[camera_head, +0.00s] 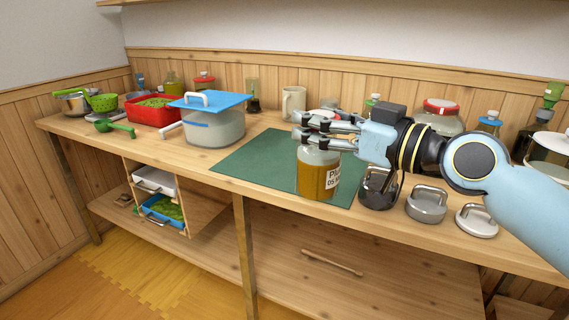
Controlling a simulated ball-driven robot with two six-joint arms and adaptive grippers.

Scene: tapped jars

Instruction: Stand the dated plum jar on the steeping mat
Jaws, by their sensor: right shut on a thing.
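The plum jar (317,178) has amber contents and a white label reading "Plum" with a second, partly hidden line. My right gripper (308,129) comes in from the right and is shut on the jar's top, hiding its lid. The jar is upright over the front part of the dark green mat (255,158). I cannot tell whether its base touches the mat or hangs just above it. My left gripper is out of view.
Three handled weights (427,204) stand right of the jar. A blue-lidded pot (214,125) and a red tray (152,113) of green stuff stand left of the mat. A cream mug (293,104) and several jars stand behind. The mat's left part is clear.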

